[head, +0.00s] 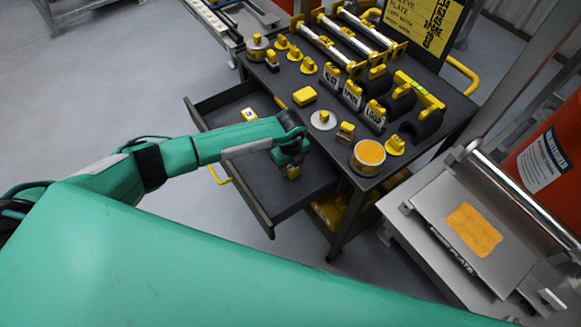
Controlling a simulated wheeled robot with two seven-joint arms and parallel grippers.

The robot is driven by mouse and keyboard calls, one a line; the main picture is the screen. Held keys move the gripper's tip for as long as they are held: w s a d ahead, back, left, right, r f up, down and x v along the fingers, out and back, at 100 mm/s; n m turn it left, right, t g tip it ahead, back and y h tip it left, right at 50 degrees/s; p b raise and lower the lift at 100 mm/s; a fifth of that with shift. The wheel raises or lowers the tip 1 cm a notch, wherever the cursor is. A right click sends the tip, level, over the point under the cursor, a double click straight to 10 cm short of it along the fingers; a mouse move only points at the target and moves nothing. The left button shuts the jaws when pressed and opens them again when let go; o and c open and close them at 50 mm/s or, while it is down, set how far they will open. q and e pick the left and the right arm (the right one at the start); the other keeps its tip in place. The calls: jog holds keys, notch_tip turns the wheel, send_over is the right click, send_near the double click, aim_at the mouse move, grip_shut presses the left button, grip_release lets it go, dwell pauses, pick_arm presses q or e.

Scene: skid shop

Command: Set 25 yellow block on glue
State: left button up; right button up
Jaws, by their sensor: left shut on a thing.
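My left gripper (292,160) reaches over the open drawer (250,165) of the dark cart, pointing down. It is shut on a small yellow block (293,173), of which only the lower part shows below the fingers. No number can be read on it. An orange glue patch (473,230) lies on the grey metal plate (440,205) at the right, well apart from the gripper. A round tin with an orange top (369,153) stands on the cart's front corner. My right gripper is not in view.
The cart top (330,95) carries several yellow knobbed pieces, a plain yellow block (304,96), labelled holders (352,95) and rollers. A metal bar (520,195) and a red drum (550,150) border the plate.

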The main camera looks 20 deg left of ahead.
pick_arm(q)
jog(key=shift+r+p, duration=0.8)
jog(key=shift+r, duration=0.3)
jog(key=shift+r+p, duration=1.4)
jog(key=shift+r, duration=0.35)
jog(key=shift+r+p, duration=0.5)
jog(key=shift+r, duration=0.15)
